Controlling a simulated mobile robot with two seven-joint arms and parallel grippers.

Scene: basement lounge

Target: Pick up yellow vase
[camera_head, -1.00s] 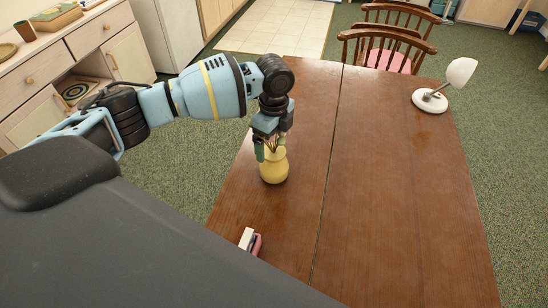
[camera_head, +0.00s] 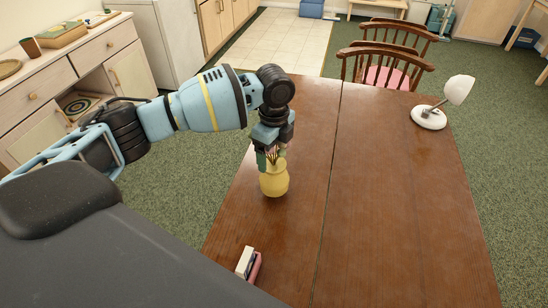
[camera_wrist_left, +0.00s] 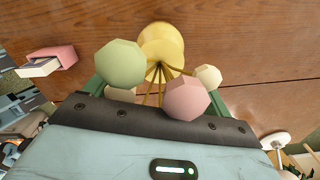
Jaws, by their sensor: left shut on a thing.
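The yellow vase (camera_head: 274,183) is upright above the left part of the brown wooden table (camera_head: 385,190). Thin stems stand in its neck. My left gripper (camera_head: 270,157) comes down on it from above and is shut on it near the neck. I cannot tell for sure whether the base touches the table. In the left wrist view the vase (camera_wrist_left: 160,42) shows beyond the gripper, with a green ball (camera_wrist_left: 119,64), a pink ball (camera_wrist_left: 186,97) and a small cream ball (camera_wrist_left: 208,76) on stems in front. These partly hide the fingers. My right gripper is not in view.
A pink and white box (camera_head: 248,264) lies near the table's lower left edge. A white lamp (camera_head: 429,117) stands at the far right. Wooden chairs (camera_head: 390,62) are behind the table. A cabinet (camera_head: 85,75) is at left. The table's middle and right are clear.

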